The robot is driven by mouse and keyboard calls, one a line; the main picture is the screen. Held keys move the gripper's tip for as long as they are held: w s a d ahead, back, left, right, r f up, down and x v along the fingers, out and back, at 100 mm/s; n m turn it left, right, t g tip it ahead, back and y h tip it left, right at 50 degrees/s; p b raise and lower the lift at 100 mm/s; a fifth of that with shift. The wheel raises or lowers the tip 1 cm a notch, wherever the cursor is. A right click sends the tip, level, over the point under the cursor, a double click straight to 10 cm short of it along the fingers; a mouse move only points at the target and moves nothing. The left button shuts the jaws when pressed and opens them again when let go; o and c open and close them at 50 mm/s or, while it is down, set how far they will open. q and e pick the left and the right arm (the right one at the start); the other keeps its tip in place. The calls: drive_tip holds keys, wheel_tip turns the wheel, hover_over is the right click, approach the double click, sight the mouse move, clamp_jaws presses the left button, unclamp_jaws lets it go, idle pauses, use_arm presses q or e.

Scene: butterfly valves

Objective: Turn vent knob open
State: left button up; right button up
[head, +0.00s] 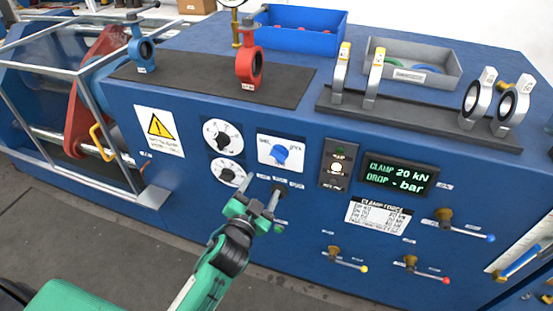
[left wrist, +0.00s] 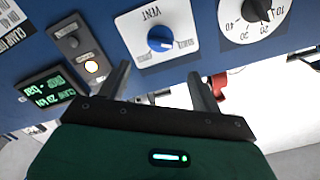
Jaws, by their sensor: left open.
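The vent knob (head: 281,153) is a round blue knob on a white plate on the front of the blue bench. It also shows in the left wrist view (left wrist: 161,39), on the white plate marked VENT (left wrist: 158,15). My left gripper (head: 260,188) is green with grey fingers, open and empty. In the head view it is just below the vent plate. In the left wrist view its fingers (left wrist: 160,73) are spread apart, short of the knob, with nothing between them. My right gripper is in neither view.
Two round dials (head: 222,136) sit left of the vent plate. A button box (head: 337,164) and a lit display (head: 398,178) reading "CLAMP 20 kN, DROP - bar" are at right. Several small levers (head: 344,258) stick out lower right. Valves and bins stand on top.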

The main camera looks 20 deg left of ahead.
sight(276, 160)
use_arm(q)
drive_tip(key=w+p, duration=0.2)
drive_tip(key=w, duration=0.9)
drive_tip(key=shift+d, duration=0.15)
drive_tip(key=shift+w, duration=0.65)
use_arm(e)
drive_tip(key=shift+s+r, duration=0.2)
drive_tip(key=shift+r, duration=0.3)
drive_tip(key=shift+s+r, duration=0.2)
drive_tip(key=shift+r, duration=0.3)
use_arm(q)
drive_tip(key=shift+c, duration=0.4)
drive_tip(key=c, duration=0.7)
drive_tip(key=shift+c, duration=0.3)
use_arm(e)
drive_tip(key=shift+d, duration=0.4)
